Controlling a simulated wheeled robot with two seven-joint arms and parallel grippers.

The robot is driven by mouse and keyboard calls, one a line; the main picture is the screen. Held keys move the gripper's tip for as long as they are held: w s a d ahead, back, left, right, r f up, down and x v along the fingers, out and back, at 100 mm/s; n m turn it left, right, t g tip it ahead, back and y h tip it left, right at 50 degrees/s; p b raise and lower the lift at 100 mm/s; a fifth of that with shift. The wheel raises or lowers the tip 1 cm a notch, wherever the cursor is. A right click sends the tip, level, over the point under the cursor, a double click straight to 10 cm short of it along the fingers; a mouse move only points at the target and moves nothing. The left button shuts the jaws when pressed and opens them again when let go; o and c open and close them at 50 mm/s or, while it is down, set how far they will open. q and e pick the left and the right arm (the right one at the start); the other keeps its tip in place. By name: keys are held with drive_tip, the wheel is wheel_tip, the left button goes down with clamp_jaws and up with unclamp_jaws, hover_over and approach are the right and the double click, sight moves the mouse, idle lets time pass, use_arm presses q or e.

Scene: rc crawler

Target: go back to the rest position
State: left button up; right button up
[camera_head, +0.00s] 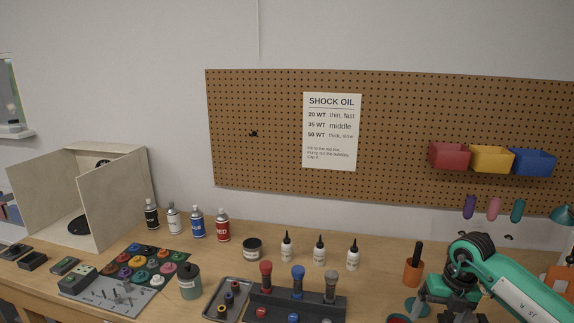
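My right arm, green and white, comes in from the right edge and bends down over the front right of the bench. My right gripper (447,301) points down at the bottom of the picture. Its fingertips are cut off or hidden, so I cannot tell whether it is open or holds anything. My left gripper is not in view.
An orange cup (413,272) with a dark handle stands close beside my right gripper. A dark rack (290,304) holds shock bodies with red, blue and grey caps. A metal tray (217,307), a jar (189,282), white bottles (352,258) and spray cans (197,223) stand further left.

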drive_tip(key=s+a+n+t+y, duration=0.2)
drive_tip(key=a+y, duration=0.8)
drive_tip(key=a, duration=1.1)
drive_tip(key=s+a+r+m+t+y, duration=0.2)
drive_tip(key=a+r+m+t+y, duration=0.35)
drive_tip(key=r+m+t, duration=0.4)
drive_tip(key=s+d+f+m+t+h, duration=0.2)
drive_tip(key=d+f+m+h, duration=0.45)
drive_tip(key=m+h, duration=0.35)
drive_tip(key=s+d+f+m+t+h, duration=0.25)
drive_tip(key=d+f+m+h, duration=0.25)
drive_tip(key=d+m+h, duration=0.45)
drive_tip(key=s+a+f+m+g+y, duration=0.1)
drive_tip(key=s+a+f+m+g, duration=0.15)
drive_tip(key=s+f+g, duration=0.7)
drive_tip(key=s+a+f+m+g+y, duration=0.1)
drive_tip(key=s+f+m+g+y, duration=0.2)
drive_tip(key=s, duration=1.1)
wheel_tip(320, 180, down, 31)
drive_tip(key=g+h, duration=0.1)
drive_tip(key=g, duration=0.1)
drive_tip(key=s+d+f, duration=0.2)
drive_tip(key=s+f, duration=0.7)
drive_tip(key=f, duration=0.1)
drive_tip(key=s+d+f+g, duration=0.1)
drive_tip(key=s+f, duration=0.9)
drive_tip(key=shift+d+f+n+h, duration=0.2)
drive_tip(key=shift+d+n+h, duration=0.1)
drive_tip(key=shift+d+n, duration=0.15)
